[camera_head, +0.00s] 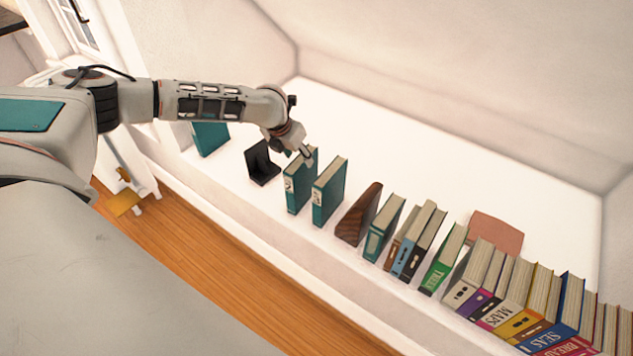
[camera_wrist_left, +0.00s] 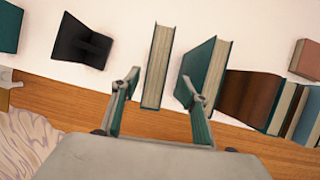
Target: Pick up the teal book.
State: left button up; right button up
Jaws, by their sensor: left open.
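Two upright teal books stand side by side on the white ledge (camera_head: 420,170), the left one (camera_head: 297,189) and the right one (camera_head: 328,196). My left gripper (camera_head: 306,156) is over the top of the left one. In the left wrist view my left gripper (camera_wrist_left: 160,98) is open. The left teal book (camera_wrist_left: 158,66) appears in the gap between its fingers, and the right finger overlaps the other teal book (camera_wrist_left: 208,62). I cannot tell whether a finger touches either book. My right gripper is not in view.
A black bookend (camera_head: 261,163) and another teal book (camera_head: 211,138) stand to the left. A brown wooden bookend (camera_head: 359,216) and a row of several books are to the right. The ledge's front edge drops to a wooden floor (camera_head: 200,260).

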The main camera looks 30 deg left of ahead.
aim_at(297, 164)
pick_arm(q)
jog(key=shift+f, duration=0.85)
jog(key=shift+f+b, duration=0.35)
jog(key=shift+b, duration=0.05)
jog(key=shift+w+a+f, duration=0.15)
jog(key=shift+a+f, duration=0.05)
jog(key=shift+f, duration=0.55)
jog(key=shift+w+f+b, duration=0.15)
jog(key=shift+f+b, duration=0.2)
jog(key=shift+b, duration=0.05)
jog(key=b+x, duration=0.1)
jog(key=x, duration=0.3)
jog(key=shift+a+f, duration=0.15)
jog(key=shift+f, duration=0.05)
jog(key=shift+w+f+b, duration=0.15)
jog(key=shift+w+b, duration=0.05)
jog(key=shift+b, duration=0.1)
jog(key=shift+f, duration=0.2)
pick_arm(e)
jog(key=shift+s+a+f, duration=0.3)
jog(key=shift+a+f, duration=0.05)
jog(key=shift+f, duration=0.35)
jog(key=shift+s+a+f, duration=0.25)
jog(key=shift+a+f, duration=0.05)
jog(key=shift+f, duration=0.35)
